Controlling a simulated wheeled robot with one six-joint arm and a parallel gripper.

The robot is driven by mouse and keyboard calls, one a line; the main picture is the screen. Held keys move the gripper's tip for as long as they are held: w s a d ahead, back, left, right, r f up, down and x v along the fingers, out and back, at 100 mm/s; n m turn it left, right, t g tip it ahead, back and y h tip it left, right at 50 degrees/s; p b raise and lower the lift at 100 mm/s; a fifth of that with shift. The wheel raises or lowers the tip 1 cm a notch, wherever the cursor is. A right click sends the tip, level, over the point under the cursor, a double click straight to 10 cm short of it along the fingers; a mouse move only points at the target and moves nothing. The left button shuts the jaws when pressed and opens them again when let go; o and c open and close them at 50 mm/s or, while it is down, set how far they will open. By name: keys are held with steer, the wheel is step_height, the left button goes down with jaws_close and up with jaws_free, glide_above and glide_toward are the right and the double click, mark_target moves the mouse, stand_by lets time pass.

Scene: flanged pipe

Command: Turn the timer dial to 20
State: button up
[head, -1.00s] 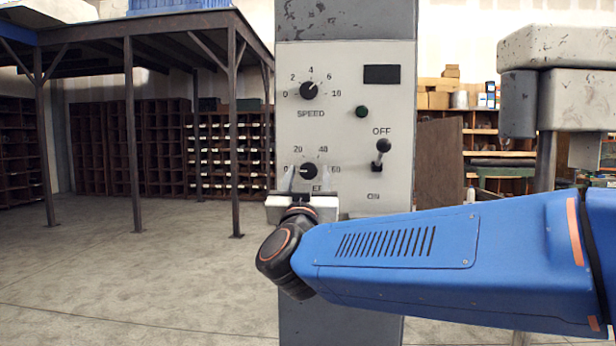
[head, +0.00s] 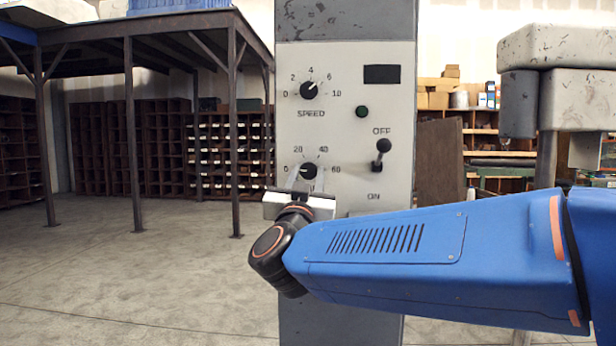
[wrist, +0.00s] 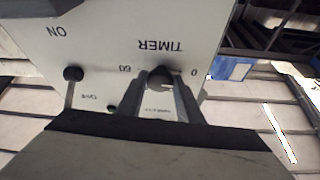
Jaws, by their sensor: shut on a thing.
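The timer dial (head: 309,171) is a small black knob low on the grey-white control panel, with the marks 0, 20, 40 and 60 around it. Its pale pointer appears to lie toward the 0 side, but it is small and partly hidden. My gripper (head: 306,180) reaches up to it from below and in front, its two fingers shut on either side of the knob. In the wrist view, which is upside down, the dial (wrist: 160,79) sits between the fingertips (wrist: 161,87), with the TIMER label above it. In the head view the fingers and wrist cover that label.
The speed dial (head: 309,90) is above the timer dial, its pointer near 5. A toggle lever (head: 382,151) between OFF and ON and a green button (head: 362,112) are to the right. A dark display (head: 381,74) is at upper right. Open floor (head: 130,290) lies left.

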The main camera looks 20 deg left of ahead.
steer(key=m+h, duration=0.2)
steer(key=m, duration=0.1)
steer(key=m+h, duration=0.1)
steer(key=m, duration=0.3)
steer(key=shift+s+a+h, duration=0.1)
steer(key=shift+a+h, duration=0.1)
steer(key=shift+h, duration=0.2)
steer(key=m+g+h, duration=0.1)
steer(key=m, duration=0.2)
steer(key=m+h, duration=0.1)
steer(key=m, duration=0.2)
steer(key=shift+a+r+m+g+h, duration=0.1)
steer(key=shift+r+m+g+h, duration=0.05)
steer(key=shift+m+g+h, duration=0.2)
steer(key=shift+m, duration=0.35)
steer(key=o, duration=1)
steer(key=shift+o, duration=0.2)
steer(key=v, duration=1.7)
steer(key=shift+s, duration=0.25)
steer(key=shift+r, duration=0.15)
